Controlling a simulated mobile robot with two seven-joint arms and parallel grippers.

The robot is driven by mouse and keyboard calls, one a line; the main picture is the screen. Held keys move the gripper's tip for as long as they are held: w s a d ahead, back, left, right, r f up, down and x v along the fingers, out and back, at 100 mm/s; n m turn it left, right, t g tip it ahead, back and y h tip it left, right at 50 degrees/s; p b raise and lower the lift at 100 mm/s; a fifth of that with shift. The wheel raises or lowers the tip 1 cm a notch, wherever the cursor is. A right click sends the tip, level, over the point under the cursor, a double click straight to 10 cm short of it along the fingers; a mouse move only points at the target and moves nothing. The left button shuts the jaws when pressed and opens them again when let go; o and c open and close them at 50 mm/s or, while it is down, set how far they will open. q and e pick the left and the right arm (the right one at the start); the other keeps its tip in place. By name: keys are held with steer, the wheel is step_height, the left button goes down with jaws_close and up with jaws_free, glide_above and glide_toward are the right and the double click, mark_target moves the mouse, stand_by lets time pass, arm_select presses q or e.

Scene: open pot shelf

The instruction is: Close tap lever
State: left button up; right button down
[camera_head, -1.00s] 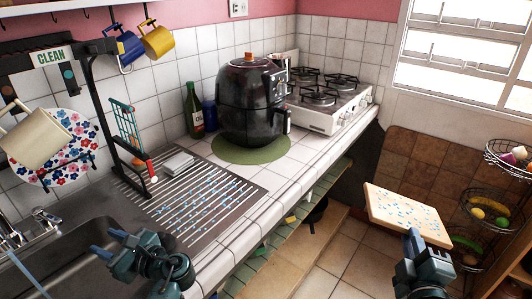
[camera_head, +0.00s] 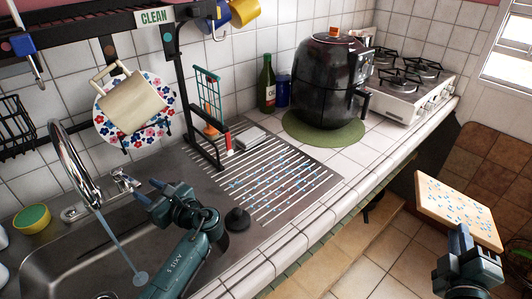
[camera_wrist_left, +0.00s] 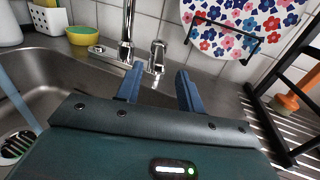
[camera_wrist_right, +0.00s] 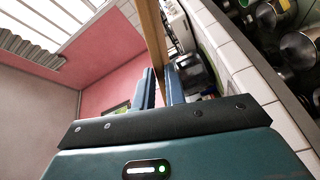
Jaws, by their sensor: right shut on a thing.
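The tap lever (camera_head: 125,180) is a small chrome handle at the back of the sink. In the left wrist view the lever (camera_wrist_left: 157,50) stands upright just beyond my fingertips, apart from them. The curved chrome spout (camera_head: 72,160) is left of it, with a blue stream of water (camera_head: 122,255) running into the sink. My left gripper (camera_head: 146,194) is open and empty, in front of the lever. My right gripper (camera_head: 457,232) is shut on a wooden board (camera_head: 450,205) with blue drops on it. The board's edge (camera_wrist_right: 152,35) shows between the fingers.
The metal sink (camera_head: 45,262) has a yellow-green sponge bowl (camera_head: 32,218) at its back left. A black rack post (camera_head: 186,95) stands right of the lever, with a flowered plate (camera_head: 155,127) behind. An air fryer (camera_head: 325,85) stands on the counter.

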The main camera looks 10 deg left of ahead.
mark_target(120, 174)
arm_select(q)
steer(key=b+x, duration=0.3)
steer(key=x, duration=0.4)
steer(key=shift+w+a+f, duration=0.1)
steer(key=shift+a, duration=0.25)
steer(key=shift+w+a+b, duration=0.25)
steer(key=shift+a+b, duration=0.05)
steer(key=shift+a, duration=0.25)
steer(key=shift+c, duration=0.5)
jaws_close()
